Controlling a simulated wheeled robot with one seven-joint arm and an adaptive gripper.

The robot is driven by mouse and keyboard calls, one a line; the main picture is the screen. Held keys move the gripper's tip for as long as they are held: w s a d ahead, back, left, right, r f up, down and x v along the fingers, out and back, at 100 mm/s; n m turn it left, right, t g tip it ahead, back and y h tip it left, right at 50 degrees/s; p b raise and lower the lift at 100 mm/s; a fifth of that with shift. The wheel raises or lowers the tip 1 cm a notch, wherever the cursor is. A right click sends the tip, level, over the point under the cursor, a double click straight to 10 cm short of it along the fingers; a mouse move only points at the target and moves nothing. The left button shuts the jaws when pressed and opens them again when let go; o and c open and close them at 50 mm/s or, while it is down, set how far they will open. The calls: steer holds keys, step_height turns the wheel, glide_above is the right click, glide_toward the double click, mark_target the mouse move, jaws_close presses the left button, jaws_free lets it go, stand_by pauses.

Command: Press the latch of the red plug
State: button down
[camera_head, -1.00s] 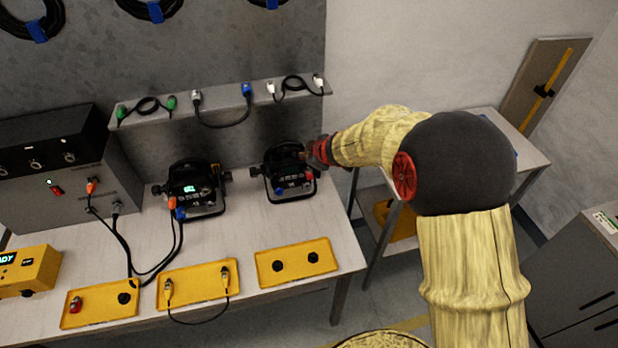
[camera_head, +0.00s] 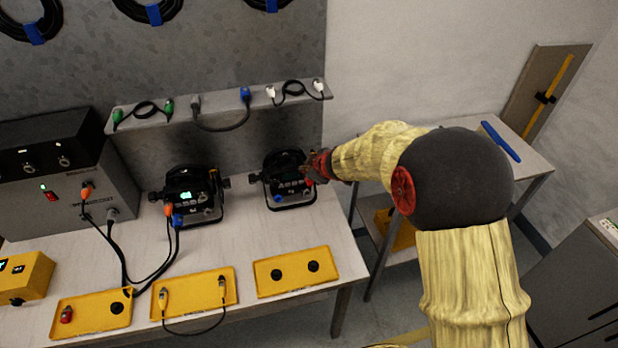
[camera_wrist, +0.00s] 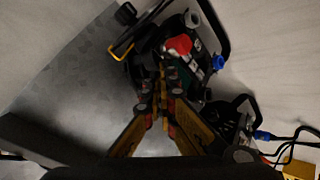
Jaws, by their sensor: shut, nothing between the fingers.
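The red plug (camera_wrist: 178,44) sits at the connector panel of the right-hand black par can (camera_head: 270,190). In the head view the red plug (camera_head: 309,182) is a small red spot at the can's lower right, just below my gripper (camera_head: 314,166). In the wrist view my gripper (camera_wrist: 165,72) is shut and empty. Its fingertips are over the can, close to the red plug. I cannot tell whether they touch it, and its latch is too small and dark to make out.
A blue connector (camera_wrist: 218,62) is on the same can. A second par can (camera_head: 192,195) with orange and blue plugs stands to the left. A shelf (camera_head: 215,107) with cables hangs behind. Yellow trays (camera_head: 297,287) lie in front; another red-topped connector (camera_head: 67,314) lies in the left tray.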

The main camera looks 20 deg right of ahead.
steer(key=shift+f, duration=0.15)
stand_by(0.7)
steer(key=shift+f, duration=0.25)
steer(key=shift+f+b, duration=0.4)
steer(key=shift+b, duration=0.1)
stand_by(0.7)
steer(key=shift+r, duration=0.1)
steer(key=shift+r+p, duration=0.75)
steer(key=shift+p, duration=0.15)
step_height(320, 180, up, 5)
steer(key=p, duration=0.5)
